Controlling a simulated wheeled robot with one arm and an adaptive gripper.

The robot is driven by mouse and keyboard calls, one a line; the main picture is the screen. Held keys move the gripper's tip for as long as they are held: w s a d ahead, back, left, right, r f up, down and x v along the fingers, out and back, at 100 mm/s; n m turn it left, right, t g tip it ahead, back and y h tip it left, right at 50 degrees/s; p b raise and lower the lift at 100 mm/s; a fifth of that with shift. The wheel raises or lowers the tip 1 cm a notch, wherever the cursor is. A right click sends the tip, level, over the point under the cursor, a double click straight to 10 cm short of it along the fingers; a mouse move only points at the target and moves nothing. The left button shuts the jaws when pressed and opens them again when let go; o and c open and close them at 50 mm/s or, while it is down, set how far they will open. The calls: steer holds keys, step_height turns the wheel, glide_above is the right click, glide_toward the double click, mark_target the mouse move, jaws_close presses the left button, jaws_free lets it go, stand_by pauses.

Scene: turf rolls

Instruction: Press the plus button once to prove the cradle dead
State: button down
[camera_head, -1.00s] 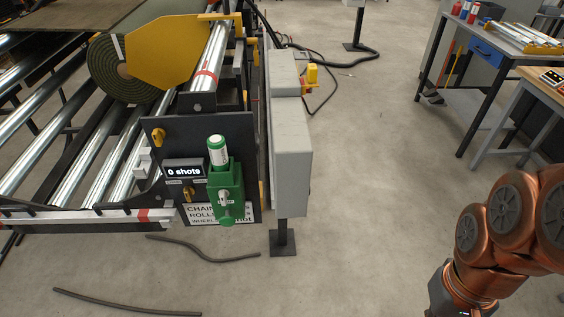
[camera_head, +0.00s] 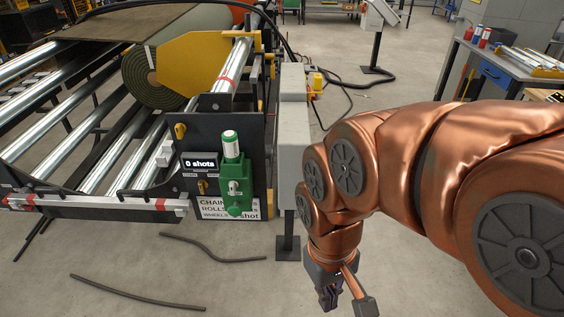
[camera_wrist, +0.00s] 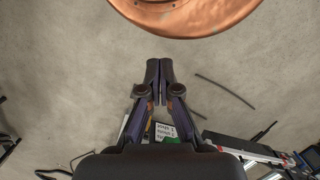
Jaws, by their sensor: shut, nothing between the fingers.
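The cradle is a frame of shiny rollers (camera_head: 72,150) at the left of the head view, with a green turf roll (camera_head: 150,80) behind a yellow plate. Its black end panel (camera_head: 190,140) carries a "0 shots" display (camera_head: 201,164) and a green unit (camera_head: 234,190) with a white-and-green cylinder. I cannot make out a plus button in either view. My gripper (camera_head: 345,296) hangs low over the floor, right of the panel and apart from it. In the wrist view its fingers (camera_wrist: 160,72) are together and empty. The panel's white label (camera_wrist: 165,130) shows there, partly hidden.
A grey box (camera_head: 292,150) on a post stands between panel and arm, partly hidden by my arm. A tilted grey console (camera_head: 383,12) stands at the back. Dark hose pieces (camera_head: 212,248) lie on the floor. A workbench (camera_head: 500,75) is at the right.

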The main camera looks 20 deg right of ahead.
steer(key=w+d+f+n+t+h+b, duration=0.1)
steer(key=w+d+t+b, duration=0.4)
steer(key=w+d, duration=0.7)
steer(key=w+d+f+n+t+h+b, duration=0.15)
steer(key=w+d+t+b, duration=0.3)
steer(key=w, duration=1.25)
steer(key=w+d+f+n+t+h+b, duration=0.15)
steer(key=w+d+t+b, duration=0.3)
steer(key=w+d, duration=0.75)
steer(key=w+d+f+n+t+y+b, duration=0.4)
steer(key=w+f+n+t+y+b, duration=0.1)
steer(key=w+f+n+y+b, duration=0.3)
steer(key=s+f+n+y+b, duration=0.1)
steer(key=s+f+b, duration=0.1)
steer(key=s+d+f+n+y+b, duration=0.1)
steer(key=s+f+y, duration=0.1)
steer(key=shift+b, duration=0.35)
